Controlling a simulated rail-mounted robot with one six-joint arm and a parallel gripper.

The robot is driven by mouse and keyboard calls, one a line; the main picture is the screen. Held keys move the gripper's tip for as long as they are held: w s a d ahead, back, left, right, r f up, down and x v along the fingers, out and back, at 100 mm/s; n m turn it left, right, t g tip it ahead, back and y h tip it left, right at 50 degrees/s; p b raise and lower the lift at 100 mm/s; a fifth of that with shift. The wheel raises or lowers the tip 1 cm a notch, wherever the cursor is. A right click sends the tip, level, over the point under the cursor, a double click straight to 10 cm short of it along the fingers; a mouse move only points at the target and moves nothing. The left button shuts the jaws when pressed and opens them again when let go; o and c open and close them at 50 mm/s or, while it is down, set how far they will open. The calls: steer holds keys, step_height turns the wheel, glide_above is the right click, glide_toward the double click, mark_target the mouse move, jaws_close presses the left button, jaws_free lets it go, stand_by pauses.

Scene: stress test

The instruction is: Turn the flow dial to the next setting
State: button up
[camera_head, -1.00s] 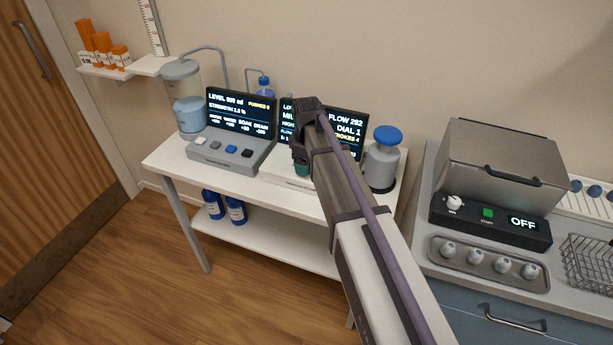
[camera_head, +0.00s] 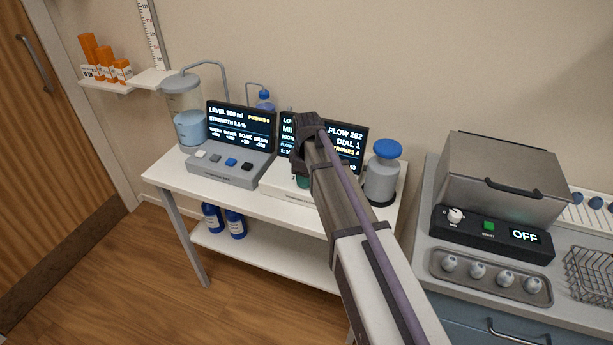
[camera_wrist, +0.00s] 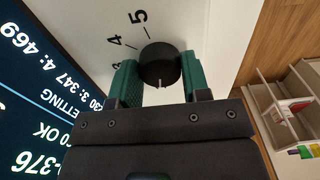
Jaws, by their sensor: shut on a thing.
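The flow dial (camera_wrist: 159,66) is a round black knob with a pale pointer mark. It sits on a white panel (camera_wrist: 185,22) with printed numbers beside it, of which 4 and 5 read clearly. In the wrist view my gripper (camera_wrist: 160,76) has its green fingers on both sides of the dial, shut on it. In the head view my gripper (camera_head: 303,180) reaches down to the white device, and my arm hides the dial. The screen shows in part in the wrist view (camera_wrist: 32,90).
A grey button console (camera_head: 228,166) with its own screen stands left of the white device. A grey canister with a blue cap (camera_head: 382,172) stands close on the right. A steel-lidded unit (camera_head: 500,180) reading OFF is on the right counter. The table's front edge (camera_head: 235,203) is clear.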

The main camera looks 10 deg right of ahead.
steer(key=m, duration=0.5)
steer(key=shift+m, duration=0.4)
steer(key=m, duration=1.2)
steer(key=shift+m, duration=0.3)
steer(key=m, duration=0.5)
steer(key=o, duration=0.9)
